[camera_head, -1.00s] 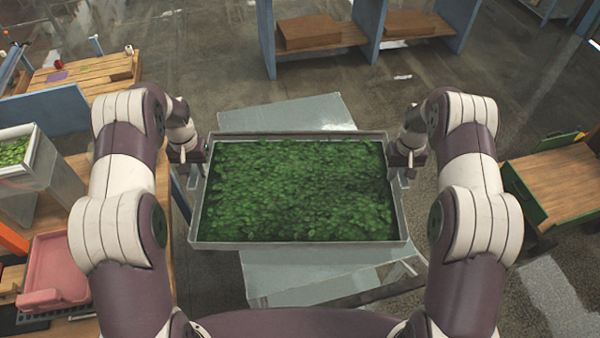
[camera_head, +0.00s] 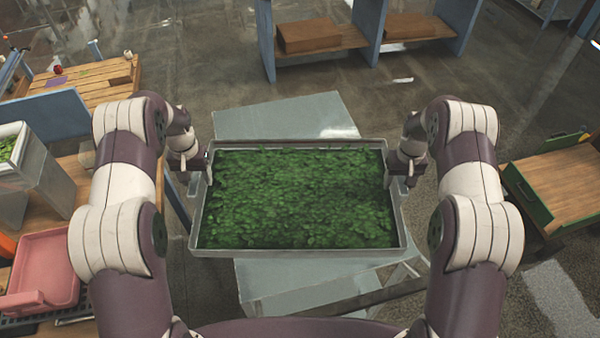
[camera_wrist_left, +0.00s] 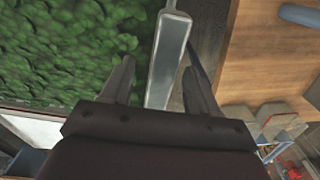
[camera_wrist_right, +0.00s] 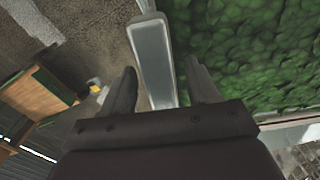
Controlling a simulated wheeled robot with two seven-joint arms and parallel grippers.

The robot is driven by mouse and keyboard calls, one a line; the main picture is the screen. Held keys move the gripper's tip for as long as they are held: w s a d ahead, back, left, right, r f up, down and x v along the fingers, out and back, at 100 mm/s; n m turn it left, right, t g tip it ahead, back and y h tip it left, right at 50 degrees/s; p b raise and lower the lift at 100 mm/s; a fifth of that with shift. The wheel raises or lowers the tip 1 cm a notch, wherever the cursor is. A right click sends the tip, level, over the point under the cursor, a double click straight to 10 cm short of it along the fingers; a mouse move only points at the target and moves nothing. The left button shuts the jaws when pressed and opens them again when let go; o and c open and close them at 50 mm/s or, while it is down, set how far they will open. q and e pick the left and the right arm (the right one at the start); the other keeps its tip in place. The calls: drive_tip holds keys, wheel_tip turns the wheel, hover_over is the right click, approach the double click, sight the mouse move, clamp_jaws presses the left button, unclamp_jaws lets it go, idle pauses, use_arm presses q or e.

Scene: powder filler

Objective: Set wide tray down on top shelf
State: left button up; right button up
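The wide tray (camera_head: 297,254) is a shallow grey metal tray filled with green leaves, roughly level in front of me in the head view. A flat grey metal surface (camera_head: 280,115) shows beneath it, beyond its far edge and before its near edge. The gap between them cannot be judged. My left gripper (camera_head: 200,168) is at the tray's left end, fingers either side of the end rim (camera_wrist_left: 170,60). My right gripper (camera_head: 398,170) holds the right end the same way, its fingers beside the rim (camera_wrist_right: 153,62). The tray hides most of the surface.
At left stand a wooden table (camera_head: 75,188) with a pink tray (camera_head: 45,265) and a grey bin (camera_head: 40,180) of greens. A green-edged wooden cart (camera_head: 560,180) stands at right. Shelving with brown boxes (camera_head: 308,35) is at the back, beyond open floor.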

use_arm(q)
drive_tip(key=shift+a+r, duration=0.1)
use_arm(e)
drive_tip(key=shift+a, duration=0.1)
drive_tip(key=shift+r, duration=0.4)
wheel_tip(320, 180, up, 11)
drive_tip(key=shift+s+f, duration=0.1)
drive_tip(key=shift+r, duration=0.2)
use_arm(q)
wheel_tip(320, 180, up, 12)
drive_tip(key=shift+s+f, duration=0.1)
drive_tip(key=shift+f, duration=0.1)
